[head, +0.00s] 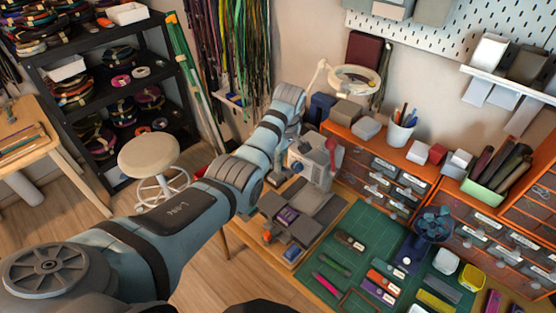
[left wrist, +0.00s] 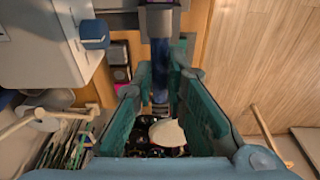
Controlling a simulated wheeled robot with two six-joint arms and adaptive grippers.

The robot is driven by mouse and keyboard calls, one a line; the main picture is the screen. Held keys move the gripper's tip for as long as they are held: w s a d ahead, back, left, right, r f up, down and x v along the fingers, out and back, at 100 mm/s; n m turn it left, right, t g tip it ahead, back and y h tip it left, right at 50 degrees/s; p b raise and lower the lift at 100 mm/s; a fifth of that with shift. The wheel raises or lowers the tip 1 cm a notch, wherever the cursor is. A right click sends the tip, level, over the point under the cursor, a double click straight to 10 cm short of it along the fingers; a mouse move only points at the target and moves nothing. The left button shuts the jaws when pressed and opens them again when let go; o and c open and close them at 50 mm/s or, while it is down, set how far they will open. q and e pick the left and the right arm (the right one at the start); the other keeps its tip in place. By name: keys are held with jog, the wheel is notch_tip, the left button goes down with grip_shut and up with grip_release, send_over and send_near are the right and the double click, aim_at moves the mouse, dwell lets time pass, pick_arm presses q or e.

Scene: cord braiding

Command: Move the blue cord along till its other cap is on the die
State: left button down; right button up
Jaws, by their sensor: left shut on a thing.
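A dark blue cord (left wrist: 160,72) runs up and down the left wrist view between the teal fingers of my left gripper (left wrist: 161,82). The fingers are closed in on the cord from both sides. The cord's upper end meets a grey block (left wrist: 160,22) with a purple strip above it. I cannot tell whether this block is the die, and no cap can be made out clearly. In the head view my left arm reaches across to the pale grey machine (head: 308,160) with a red lever; the fingers and cord are not distinct there. My right gripper is out of view.
A green mat (head: 335,236) holds several coloured pieces. Orange drawers line the back. A stool (head: 148,153) stands left.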

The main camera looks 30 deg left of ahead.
pick_arm(q)
jog(key=c, duration=1.5)
grip_release()
jog(key=shift+c, duration=0.2)
